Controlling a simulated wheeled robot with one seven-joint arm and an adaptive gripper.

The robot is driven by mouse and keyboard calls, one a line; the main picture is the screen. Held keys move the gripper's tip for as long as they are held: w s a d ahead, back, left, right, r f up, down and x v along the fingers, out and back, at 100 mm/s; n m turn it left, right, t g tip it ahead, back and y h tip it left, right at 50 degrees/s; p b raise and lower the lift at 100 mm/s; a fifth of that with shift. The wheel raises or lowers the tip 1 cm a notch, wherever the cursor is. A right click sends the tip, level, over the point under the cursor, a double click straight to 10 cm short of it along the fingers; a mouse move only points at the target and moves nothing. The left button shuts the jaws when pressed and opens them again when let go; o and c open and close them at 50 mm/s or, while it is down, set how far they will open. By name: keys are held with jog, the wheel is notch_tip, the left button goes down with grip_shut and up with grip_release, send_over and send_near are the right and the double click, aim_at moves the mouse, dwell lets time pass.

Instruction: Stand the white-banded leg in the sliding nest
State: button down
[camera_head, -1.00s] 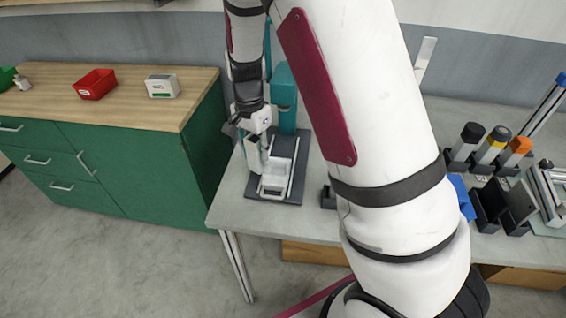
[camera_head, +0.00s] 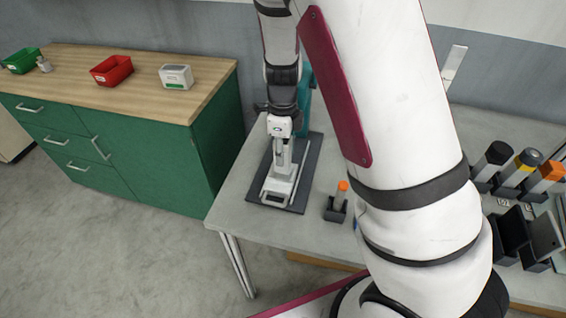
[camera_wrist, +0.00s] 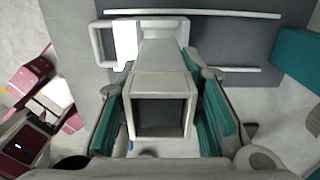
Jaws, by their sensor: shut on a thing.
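The sliding nest (camera_head: 277,190) is a pale carriage with a loop handle (camera_wrist: 104,45) on a dark base plate (camera_head: 252,193) at the table's left end. I cannot make out a white band on any capped leg; black-capped (camera_head: 495,155) and yellow-capped (camera_head: 526,160) ones stand at right.
An orange-capped piece (camera_head: 342,190) stands in a small dark holder right of the base plate. A teal upright (camera_head: 305,90) rises behind the nest. My arm hides the table's middle. A green cabinet (camera_head: 150,160) with red (camera_head: 112,70) and green bins stands at left.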

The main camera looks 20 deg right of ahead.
jog(key=shift+f, duration=2.15)
jog(key=shift+f, duration=0.1)
jog(key=c, duration=1.1)
grip_release()
